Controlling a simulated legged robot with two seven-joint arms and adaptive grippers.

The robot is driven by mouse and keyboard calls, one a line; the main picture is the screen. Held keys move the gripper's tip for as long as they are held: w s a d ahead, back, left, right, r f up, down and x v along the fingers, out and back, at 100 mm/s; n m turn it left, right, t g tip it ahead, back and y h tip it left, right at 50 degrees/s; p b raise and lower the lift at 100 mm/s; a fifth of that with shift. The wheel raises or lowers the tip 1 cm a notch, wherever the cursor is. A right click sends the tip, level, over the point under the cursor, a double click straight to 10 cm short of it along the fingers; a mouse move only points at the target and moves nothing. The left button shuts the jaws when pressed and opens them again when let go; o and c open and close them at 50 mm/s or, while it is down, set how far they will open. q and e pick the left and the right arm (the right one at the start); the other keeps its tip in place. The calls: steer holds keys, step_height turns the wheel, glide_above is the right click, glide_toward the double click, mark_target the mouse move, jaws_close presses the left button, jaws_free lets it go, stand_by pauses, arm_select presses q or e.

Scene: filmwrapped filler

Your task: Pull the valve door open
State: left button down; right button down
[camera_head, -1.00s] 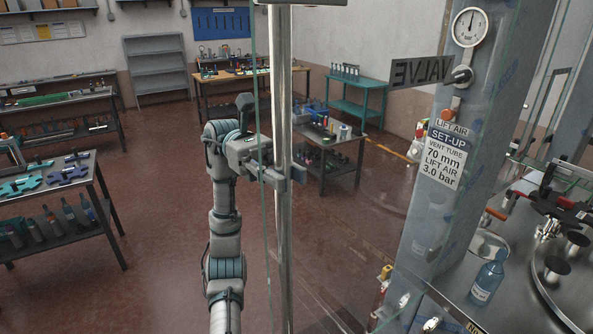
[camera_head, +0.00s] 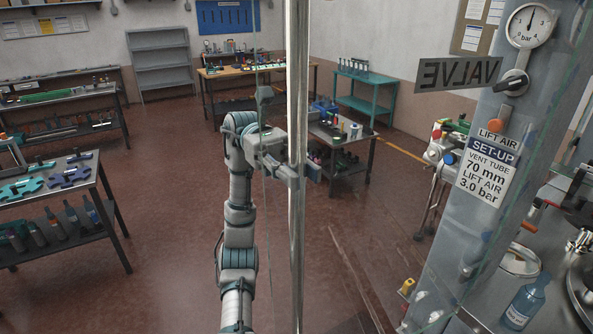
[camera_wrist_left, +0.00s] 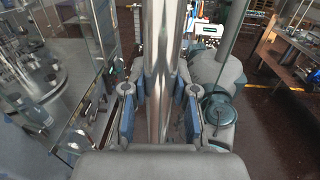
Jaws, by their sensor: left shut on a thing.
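The valve door is a clear glass panel with a grey VALVE label (camera_head: 458,75) that reads backwards from here. A tall upright metal bar handle (camera_head: 297,80) runs along it. My left gripper (camera_head: 289,172) reaches in from the left and is shut on this bar at mid-height. In the left wrist view the shiny bar (camera_wrist_left: 160,50) stands upright between the two blue-sided fingers (camera_wrist_left: 160,112). The glass door (camera_wrist_left: 98,30) shows at the left there. My right gripper is in neither view.
A grey column with a gauge (camera_head: 530,25) and a set-up sign (camera_head: 486,165) stands at the right. A bottle (camera_head: 523,302) is on the machine deck behind glass. A workbench (camera_head: 62,195) stands at the left. Red floor (camera_head: 170,215) lies open between.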

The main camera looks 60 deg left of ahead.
arm_select(q)
steer(key=c, duration=0.9)
jaws_free()
steer(key=shift+r, duration=0.1)
steer(key=shift+a, duration=0.15)
steer(key=a, duration=1.2)
steer(key=shift+s, duration=0.15)
